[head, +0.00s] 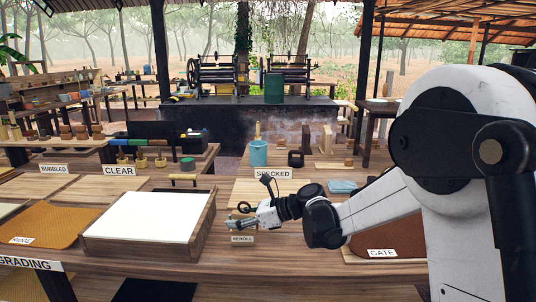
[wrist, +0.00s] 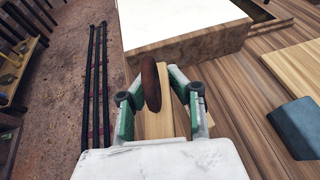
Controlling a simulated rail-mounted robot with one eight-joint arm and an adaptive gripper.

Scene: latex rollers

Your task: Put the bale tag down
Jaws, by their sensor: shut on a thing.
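My gripper (head: 235,224) hangs low over the table, at the right side of the white-topped wooden box. In the wrist view its fingers (wrist: 155,82) are shut on a dark reddish-brown oval piece (wrist: 151,84), seen nearly edge-on, which I take to be the bale tag. Below it in that view is a pale wooden strip (wrist: 158,124). I cannot tell whether the tag touches it. In the head view the tag is too small to make out, and a REROLL label (head: 242,239) shows just below the gripper.
The white-topped box (head: 150,217) is close on the left and also shows in the wrist view (wrist: 190,43). A blue block (head: 342,186) lies to the right. A blue cup (head: 259,153) stands behind, near the SPECKED sign (head: 273,174). A GATE mat (head: 400,236) lies at right.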

